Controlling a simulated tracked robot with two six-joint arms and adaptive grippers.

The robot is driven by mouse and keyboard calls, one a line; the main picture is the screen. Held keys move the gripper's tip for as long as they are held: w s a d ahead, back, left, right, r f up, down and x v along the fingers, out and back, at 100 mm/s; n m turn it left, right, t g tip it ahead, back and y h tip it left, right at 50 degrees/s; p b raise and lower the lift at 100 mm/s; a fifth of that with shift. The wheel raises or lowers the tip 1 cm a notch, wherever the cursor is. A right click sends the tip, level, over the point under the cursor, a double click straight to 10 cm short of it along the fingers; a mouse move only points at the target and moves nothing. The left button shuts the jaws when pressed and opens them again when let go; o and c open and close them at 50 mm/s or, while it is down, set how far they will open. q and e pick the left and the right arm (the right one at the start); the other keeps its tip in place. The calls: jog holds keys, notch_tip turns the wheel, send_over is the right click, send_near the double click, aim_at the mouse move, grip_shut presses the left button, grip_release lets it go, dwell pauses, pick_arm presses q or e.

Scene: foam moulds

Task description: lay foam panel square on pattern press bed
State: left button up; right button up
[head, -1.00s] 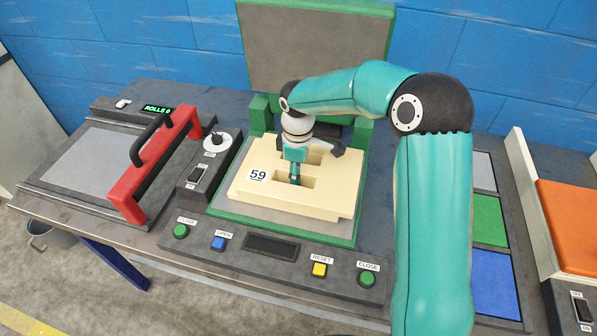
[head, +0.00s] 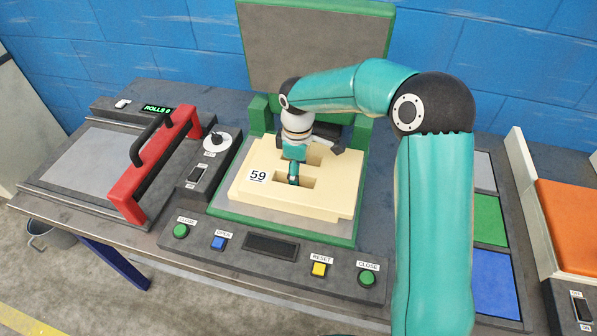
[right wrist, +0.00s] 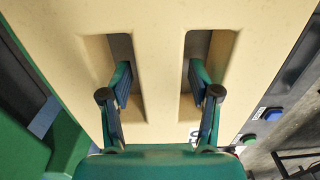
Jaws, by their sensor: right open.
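The cream foam panel (head: 322,203), with a "59" label and cut-out slots, lies flat on the grey, green-rimmed press bed (head: 225,208). Its front edge looks roughly parallel to the bed's front edge. My right gripper (head: 293,182) is over the panel, pointing down. The right wrist view shows this gripper (right wrist: 160,85) open, one finger at each of two slots in the panel (right wrist: 160,45), with the foam bar between them. Both fingers look apart from the bar. My right wrist hides the panel's back part. My left gripper is out of view.
The press's raised lid (head: 315,50) stands behind the bed. A control strip with buttons (head: 270,246) runs along the front. Coloured squares (head: 488,220) and an orange pad (head: 570,225) are on the right.

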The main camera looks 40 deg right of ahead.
notch_tip(320, 180, up, 11)
jog(key=shift+r, duration=0.15)
dwell(0.6)
